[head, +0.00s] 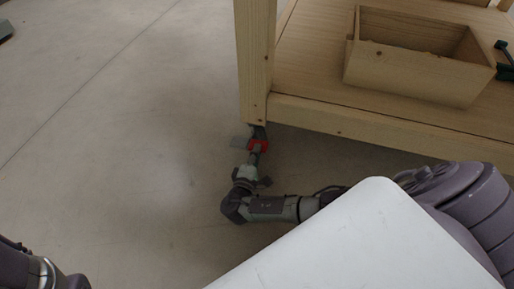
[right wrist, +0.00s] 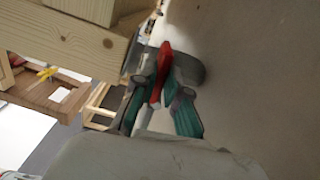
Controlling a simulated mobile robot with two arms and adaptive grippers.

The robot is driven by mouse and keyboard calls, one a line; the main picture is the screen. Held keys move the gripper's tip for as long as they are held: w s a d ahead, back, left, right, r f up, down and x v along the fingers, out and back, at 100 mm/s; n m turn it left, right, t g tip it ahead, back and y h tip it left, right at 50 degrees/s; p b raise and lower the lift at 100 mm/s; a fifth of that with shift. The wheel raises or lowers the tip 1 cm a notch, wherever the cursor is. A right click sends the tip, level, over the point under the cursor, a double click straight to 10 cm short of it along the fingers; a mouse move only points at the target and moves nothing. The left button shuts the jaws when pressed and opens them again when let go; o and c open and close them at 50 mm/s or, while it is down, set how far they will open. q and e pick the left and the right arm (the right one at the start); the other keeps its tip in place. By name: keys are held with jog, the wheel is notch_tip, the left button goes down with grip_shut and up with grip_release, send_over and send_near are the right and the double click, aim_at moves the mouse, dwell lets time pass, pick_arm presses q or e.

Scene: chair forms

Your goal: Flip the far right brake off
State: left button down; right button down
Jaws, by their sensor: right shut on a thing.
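The brake (head: 258,145) is a small red lever on the caster under the near leg of a wooden workbench. In the right wrist view the red brake (right wrist: 162,72) stands between the green-and-grey fingers of my right gripper (right wrist: 160,92). My right gripper (head: 255,155) reaches in low from below and is shut on the brake. The fingers partly hide the caster. Part of my left arm shows at the lower left corner, but its gripper fingers do not.
The wooden workbench (head: 330,117) has its leg (head: 254,60) directly above the brake. A wooden box (head: 410,73) sits on its lower shelf, with a dark green tool (head: 505,72) at its right. The concrete floor (head: 120,120) to the left is clear.

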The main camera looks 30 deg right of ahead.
jog(key=shift+w+r+n+p, duration=0.1)
jog(key=shift+r+n+p, duration=0.2)
jog(key=shift+n+p, duration=0.45)
jog(key=shift+n, duration=0.25)
jog(key=c, duration=1.2)
grip_release()
jog(key=v, duration=0.7)
jog(key=shift+a, duration=0.2)
